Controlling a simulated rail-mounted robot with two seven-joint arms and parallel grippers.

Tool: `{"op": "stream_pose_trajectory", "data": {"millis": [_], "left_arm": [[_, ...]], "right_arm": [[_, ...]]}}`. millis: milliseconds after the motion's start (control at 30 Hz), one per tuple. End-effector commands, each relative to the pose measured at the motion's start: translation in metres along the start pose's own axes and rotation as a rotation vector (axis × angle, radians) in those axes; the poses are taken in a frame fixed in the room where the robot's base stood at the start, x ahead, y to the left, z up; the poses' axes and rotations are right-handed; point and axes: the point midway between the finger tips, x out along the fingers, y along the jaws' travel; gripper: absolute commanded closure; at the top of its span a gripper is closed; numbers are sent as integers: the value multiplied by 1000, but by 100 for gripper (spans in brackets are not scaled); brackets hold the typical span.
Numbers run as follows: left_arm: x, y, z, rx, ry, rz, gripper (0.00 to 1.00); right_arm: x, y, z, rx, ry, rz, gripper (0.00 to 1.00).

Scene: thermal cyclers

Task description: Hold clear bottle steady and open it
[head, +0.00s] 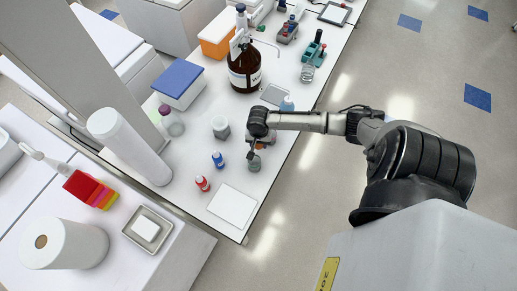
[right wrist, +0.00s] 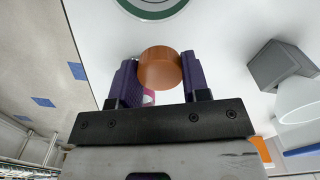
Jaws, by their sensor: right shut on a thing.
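My right gripper (head: 252,151) points down over the right edge of the white bench. In the right wrist view, its two dark purple fingers (right wrist: 159,80) are shut on an orange-brown round cap (right wrist: 159,67). A small clear, greyish bottle (head: 254,164) stands on the bench right by the fingertips in the head view. In the right wrist view, a green-rimmed round shape (right wrist: 152,6) is cut off at the top; I cannot tell whether it is that bottle. Whether the cap is apart from a bottle is also unclear. My left gripper is in neither view.
Red-capped (head: 202,183) and blue-capped (head: 218,158) small bottles and a white plate (head: 232,206) lie close by. A grey block (head: 221,127) stands to the left. A large brown bottle (head: 244,72) stands farther back. The floor lies open beyond the right edge.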

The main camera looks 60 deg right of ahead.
Motion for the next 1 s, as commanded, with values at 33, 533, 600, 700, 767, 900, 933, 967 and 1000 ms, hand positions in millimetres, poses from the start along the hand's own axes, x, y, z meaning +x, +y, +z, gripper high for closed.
{"op": "stream_pose_trajectory", "data": {"millis": [33,533,600,700,767,900,933,967,1000], "left_arm": [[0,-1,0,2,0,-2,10],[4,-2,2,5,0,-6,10],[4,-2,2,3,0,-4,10],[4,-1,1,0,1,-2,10],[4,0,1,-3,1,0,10],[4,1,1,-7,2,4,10],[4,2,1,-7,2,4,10],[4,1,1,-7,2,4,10],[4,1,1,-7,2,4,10]], "right_arm": [[7,0,0,1,-1,0,86],[53,-1,0,-2,0,-1,86],[56,0,0,-2,1,0,86],[57,0,0,-3,1,0,86],[57,0,0,-3,1,0,86],[57,0,0,-3,1,0,86],[58,0,0,-3,1,0,86],[58,0,0,-3,0,0,86],[59,0,0,-3,0,-1,86]]}}
